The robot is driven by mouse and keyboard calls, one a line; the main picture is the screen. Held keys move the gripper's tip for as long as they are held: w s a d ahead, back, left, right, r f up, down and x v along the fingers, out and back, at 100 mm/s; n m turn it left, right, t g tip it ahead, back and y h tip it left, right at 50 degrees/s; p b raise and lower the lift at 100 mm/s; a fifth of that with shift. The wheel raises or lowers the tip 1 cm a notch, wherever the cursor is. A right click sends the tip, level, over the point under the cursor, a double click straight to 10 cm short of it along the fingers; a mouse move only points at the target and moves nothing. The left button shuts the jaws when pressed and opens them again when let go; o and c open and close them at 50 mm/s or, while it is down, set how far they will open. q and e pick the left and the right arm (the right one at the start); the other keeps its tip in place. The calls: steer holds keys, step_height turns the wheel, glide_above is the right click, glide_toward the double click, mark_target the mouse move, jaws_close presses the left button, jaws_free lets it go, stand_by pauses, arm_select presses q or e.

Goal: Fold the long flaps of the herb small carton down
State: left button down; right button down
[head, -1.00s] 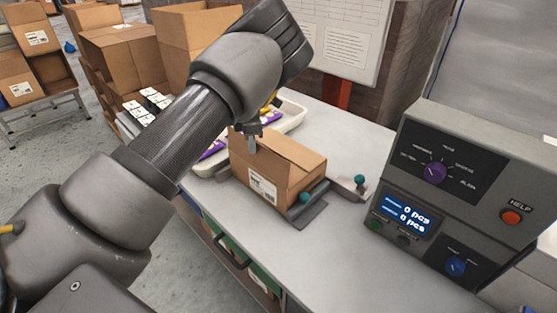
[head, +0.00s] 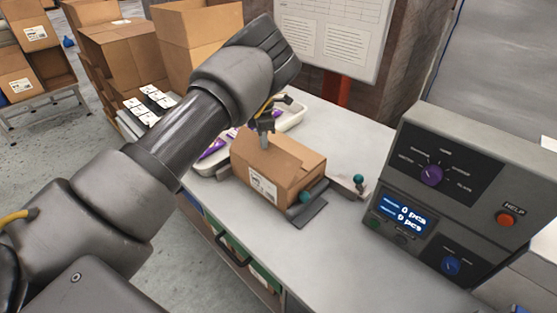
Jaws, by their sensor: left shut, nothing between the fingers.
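The small brown carton (head: 284,181) sits on the grey bench in the head view, with a white label (head: 263,187) on its near side. Its top looks mostly covered by flaps lying low; I cannot tell whether each lies fully flat. My left gripper (head: 265,139) is shut and empty, pointing down at the carton's top near its far left part. Its fingertips look at or just above the flaps; contact is not clear. My forearm and wrist hide the area to the left of the carton. My right gripper is out of view.
A dark holder with teal knobs (head: 305,197) borders the carton's right end. A pale tray (head: 291,118) with purple packets lies behind. A grey counter console (head: 459,193) stands at right. Large open cartons (head: 196,45) stand at the back left. The bench front is clear.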

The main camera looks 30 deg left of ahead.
mark_target(270, 143)
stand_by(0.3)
arm_select(q)
steer(key=shift+w+d+f, duration=0.2)
steer(key=shift+w+f, duration=0.35)
steer(key=shift+w+d+f, duration=0.15)
steer(key=shift+w+f, duration=0.4)
steer(key=shift+w+d+f, duration=0.1)
steer(key=shift+f, duration=0.2)
steer(key=shift+w+d+f+b, duration=0.1)
steer(key=shift+w+f+b, duration=0.35)
steer(key=shift+f, duration=0.35)
